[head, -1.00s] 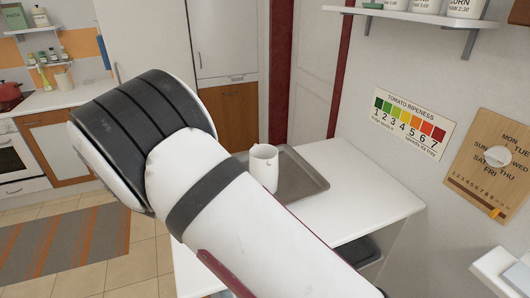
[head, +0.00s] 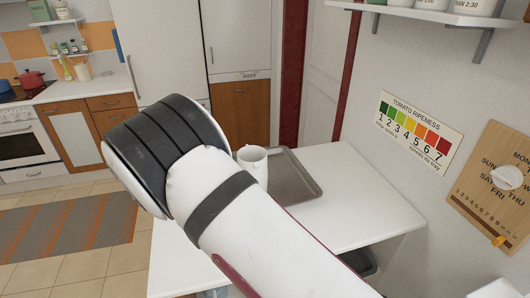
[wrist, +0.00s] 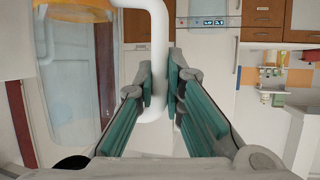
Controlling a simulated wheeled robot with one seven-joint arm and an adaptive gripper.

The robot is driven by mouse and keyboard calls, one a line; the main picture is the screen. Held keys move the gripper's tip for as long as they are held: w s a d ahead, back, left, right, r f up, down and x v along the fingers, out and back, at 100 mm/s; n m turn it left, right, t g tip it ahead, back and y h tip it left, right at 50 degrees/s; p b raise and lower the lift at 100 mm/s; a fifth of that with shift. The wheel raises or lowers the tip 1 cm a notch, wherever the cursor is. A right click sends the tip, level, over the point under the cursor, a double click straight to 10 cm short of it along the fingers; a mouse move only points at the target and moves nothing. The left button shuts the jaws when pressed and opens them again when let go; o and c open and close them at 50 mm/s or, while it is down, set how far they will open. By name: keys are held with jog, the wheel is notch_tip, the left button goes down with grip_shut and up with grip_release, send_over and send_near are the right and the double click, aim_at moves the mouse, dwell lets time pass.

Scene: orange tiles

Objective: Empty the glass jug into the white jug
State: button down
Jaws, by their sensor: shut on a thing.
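The white jug (head: 256,160) stands upright on a tray (head: 308,184) on the white table. My arm hides its lower left part in the head view. The glass jug (wrist: 76,75) shows at the left of the wrist view, clear, with orange-yellow content at its end by the top edge of the picture. Its white handle (wrist: 158,55) runs down between my fingers. My gripper (wrist: 161,92) is shut on that handle. In the head view my arm hides the gripper and the glass jug.
The white table (head: 365,205) has free room right of and in front of the tray. A wall with a tomato ripeness chart (head: 415,130) borders it on the right. A shelf (head: 425,14) is above. Cabinets and a stove with a red pot (head: 32,79) stand at the back left.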

jog(key=shift+d, duration=0.3)
jog(key=shift+r, duration=0.1)
